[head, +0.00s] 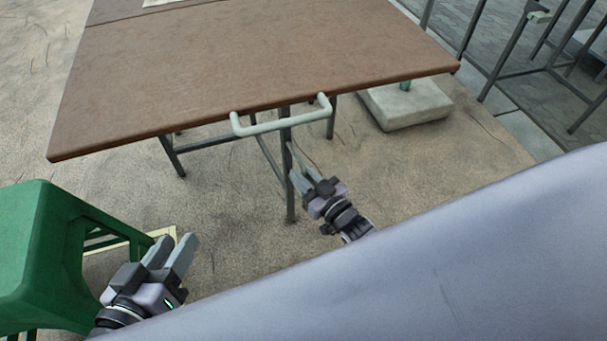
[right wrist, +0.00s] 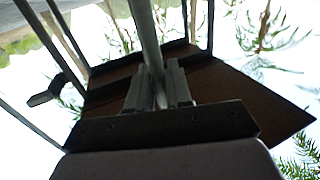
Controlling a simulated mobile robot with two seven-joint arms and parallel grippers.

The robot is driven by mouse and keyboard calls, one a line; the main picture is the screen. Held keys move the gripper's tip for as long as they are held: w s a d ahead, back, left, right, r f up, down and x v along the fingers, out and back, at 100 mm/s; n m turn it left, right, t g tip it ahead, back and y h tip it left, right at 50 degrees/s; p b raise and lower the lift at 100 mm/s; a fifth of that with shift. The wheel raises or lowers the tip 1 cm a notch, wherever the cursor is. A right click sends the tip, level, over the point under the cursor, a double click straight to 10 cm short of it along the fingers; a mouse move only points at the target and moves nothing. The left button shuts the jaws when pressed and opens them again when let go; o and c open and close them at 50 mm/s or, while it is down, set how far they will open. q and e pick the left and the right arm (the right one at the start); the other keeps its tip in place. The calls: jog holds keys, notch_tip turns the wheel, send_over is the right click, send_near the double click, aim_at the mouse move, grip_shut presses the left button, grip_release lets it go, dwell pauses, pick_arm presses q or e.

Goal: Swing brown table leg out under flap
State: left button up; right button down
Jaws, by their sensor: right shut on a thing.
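The brown table (head: 250,60) has its flap raised and level, with a pale handle (head: 280,125) on its near edge. A dark grey table leg (head: 287,165) stands upright under the flap, just behind the handle. My right gripper (head: 298,170) is at this leg, below the flap. In the right wrist view the leg (right wrist: 145,40) runs between the fingers, which are shut on it, and the brown underside (right wrist: 225,90) shows beyond. My left gripper (head: 172,255) is open and empty at the lower left, next to the green stool.
A green stool (head: 35,245) stands at the lower left. A pale stone base (head: 405,105) sits on the ground behind the table's right side. Metal-framed furniture (head: 540,60) stands at the upper right. The sandy ground in front of the flap is mostly clear.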

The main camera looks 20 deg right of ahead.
dwell(0.4)
jog(key=c, duration=1.2)
grip_release()
pick_arm(q)
jog(key=shift+s, duration=0.15)
pick_arm(e)
jog(key=shift+s, duration=0.2)
